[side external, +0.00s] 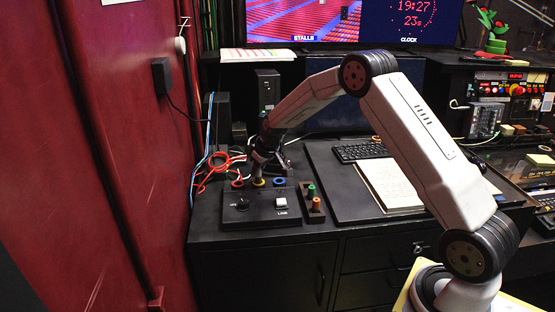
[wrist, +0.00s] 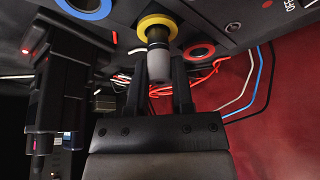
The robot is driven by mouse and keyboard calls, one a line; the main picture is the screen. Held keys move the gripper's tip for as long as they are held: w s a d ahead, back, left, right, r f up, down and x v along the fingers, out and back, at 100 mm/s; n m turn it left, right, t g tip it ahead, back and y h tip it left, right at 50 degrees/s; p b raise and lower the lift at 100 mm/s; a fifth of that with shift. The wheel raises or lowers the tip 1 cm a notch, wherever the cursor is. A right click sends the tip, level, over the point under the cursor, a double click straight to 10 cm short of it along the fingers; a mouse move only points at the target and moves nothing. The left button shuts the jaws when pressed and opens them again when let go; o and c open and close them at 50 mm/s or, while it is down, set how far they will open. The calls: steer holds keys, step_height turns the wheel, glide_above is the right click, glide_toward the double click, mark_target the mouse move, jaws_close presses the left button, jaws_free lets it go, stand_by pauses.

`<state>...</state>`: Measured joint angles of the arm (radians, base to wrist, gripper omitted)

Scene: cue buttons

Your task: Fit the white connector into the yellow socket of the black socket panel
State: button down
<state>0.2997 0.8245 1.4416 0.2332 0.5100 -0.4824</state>
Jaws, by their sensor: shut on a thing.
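The black socket panel (side external: 262,213) lies on the desk, with the yellow socket (side external: 258,182) between a red and a blue ring. In the wrist view the yellow socket (wrist: 145,27) is at the top centre. The white connector (wrist: 158,68) looks pale grey, with a dark front part that lies within the yellow ring. How deep it sits cannot be told. My gripper (wrist: 158,60) is shut on the connector, one finger at each side. In the side view my gripper (side external: 261,160) is right above the yellow socket, and the connector is mostly hidden there.
The blue socket (side external: 279,181) and red socket (side external: 238,183) flank the yellow one closely. The panel also bears a black knob (side external: 242,202) and a white button (side external: 281,202). A small holder with green and orange pegs (side external: 312,198) stands to its right. Loose red cables (side external: 214,165) lie behind left.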

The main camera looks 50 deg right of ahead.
steer(key=shift+f, duration=0.45)
stand_by(0.5)
steer(key=shift+c, duration=1.2)
jaws_free()
steer(key=shift+r, duration=0.2)
steer(key=shift+r, duration=3.3)
